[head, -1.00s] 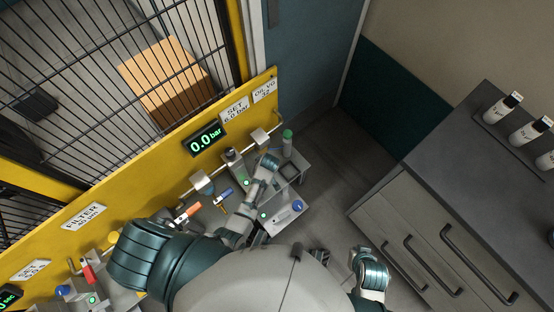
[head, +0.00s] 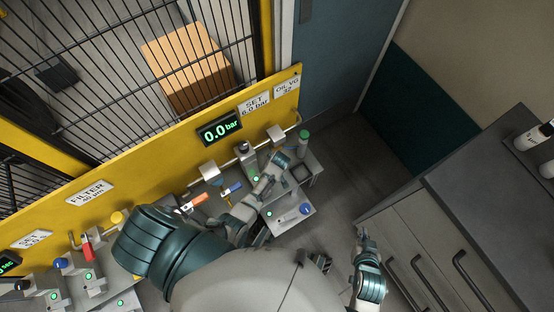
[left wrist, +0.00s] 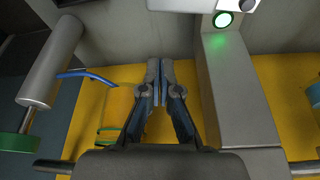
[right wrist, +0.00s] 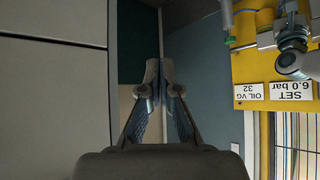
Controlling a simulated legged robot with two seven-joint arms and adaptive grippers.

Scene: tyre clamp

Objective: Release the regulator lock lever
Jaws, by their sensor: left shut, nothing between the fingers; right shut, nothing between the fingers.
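The regulator stands on the bench under the yellow panel (head: 160,165), near the display (head: 219,129) reading 0.0 bar. I cannot single out its lock lever. A red-orange handle (head: 192,204) and a blue handle (head: 232,188) lie further left along the bench. My left arm reaches over the bench; its fingertips are hard to see in the head view. In the left wrist view my left gripper (left wrist: 161,80) is shut and empty, left of a grey block (left wrist: 238,100) with a green lamp. My right gripper (head: 363,236) is shut and empty beside the cabinet, away from the bench.
A grey drawer cabinet (head: 425,235) with bottles on top is at right. A wire fence (head: 110,70) is behind the panel. The floor (head: 345,165) between bench and cabinet is clear.

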